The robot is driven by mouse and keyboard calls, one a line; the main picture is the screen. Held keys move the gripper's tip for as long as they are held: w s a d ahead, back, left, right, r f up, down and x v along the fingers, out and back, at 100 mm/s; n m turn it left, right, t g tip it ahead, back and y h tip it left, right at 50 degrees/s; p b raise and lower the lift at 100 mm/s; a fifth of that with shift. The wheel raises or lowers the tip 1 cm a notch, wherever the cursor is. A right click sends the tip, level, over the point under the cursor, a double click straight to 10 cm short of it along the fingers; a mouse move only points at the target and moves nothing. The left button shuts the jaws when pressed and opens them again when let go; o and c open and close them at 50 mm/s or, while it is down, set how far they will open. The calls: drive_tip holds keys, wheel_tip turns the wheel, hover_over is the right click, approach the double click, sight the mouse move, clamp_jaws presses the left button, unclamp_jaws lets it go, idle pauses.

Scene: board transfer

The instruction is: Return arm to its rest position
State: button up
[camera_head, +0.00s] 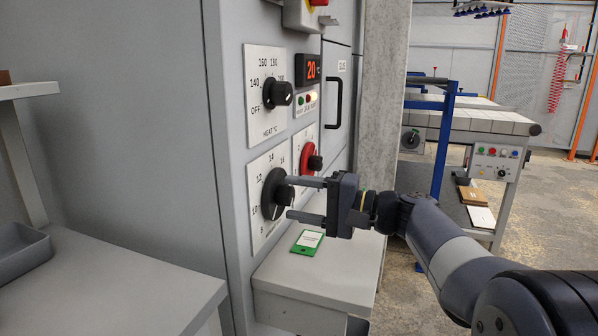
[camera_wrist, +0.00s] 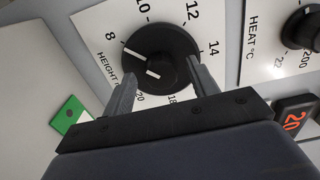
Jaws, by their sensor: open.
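My gripper (camera_head: 291,198) is open in front of the grey cabinet (camera_head: 228,130), at its lower black dial knob (camera_head: 271,194). In the wrist view the two fingertips (camera_wrist: 161,68) lie on either side of this large black knob (camera_wrist: 165,48), marked HEIGHT. I cannot tell whether either finger touches it. Nothing else is between the fingers. My arm reaches in from the lower right of the head view.
Above is the HEAT knob (camera_head: 277,93), with a red knob (camera_head: 311,159) to the right and a display (camera_head: 309,68) reading 20. A green board (camera_head: 307,242) lies on the ledge (camera_head: 325,270) below my gripper. A grey table (camera_head: 110,285) stands left; a conveyor (camera_head: 470,122) stands behind.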

drive_tip(key=p+v, duration=0.2)
drive_tip(key=v, duration=0.9)
drive_tip(key=b+x, duration=0.2)
drive_tip(key=x, duration=0.9)
drive_tip(key=shift+a+f, duration=0.1)
drive_tip(key=shift+a, duration=0.1)
drive_tip(key=shift+w+a+r+m+p, duration=0.1)
drive_tip(key=shift+r+m+p, duration=0.25)
drive_tip(key=shift+p, duration=0.2)
drive_tip(key=m+p, duration=0.5)
drive_tip(key=p, duration=0.1)
drive_tip(key=shift+r+p, duration=0.1)
drive_tip(key=shift+p, duration=0.3)
drive_tip(key=m+p, duration=0.5)
drive_tip(key=p, duration=0.1)
drive_tip(key=shift+p, duration=0.3)
drive_tip(key=m+p, duration=0.5)
drive_tip(key=p, duration=0.1)
drive_tip(key=shift+w+r, duration=0.1)
drive_tip(key=shift+d+m+p, duration=0.2)
drive_tip(key=shift+m+p, duration=1)
drive_tip(key=shift+m, duration=0.05)
drive_tip(key=shift+d+f, duration=0.25)
drive_tip(key=shift+f, duration=0.05)
drive_tip(key=shift+d, duration=0.35)
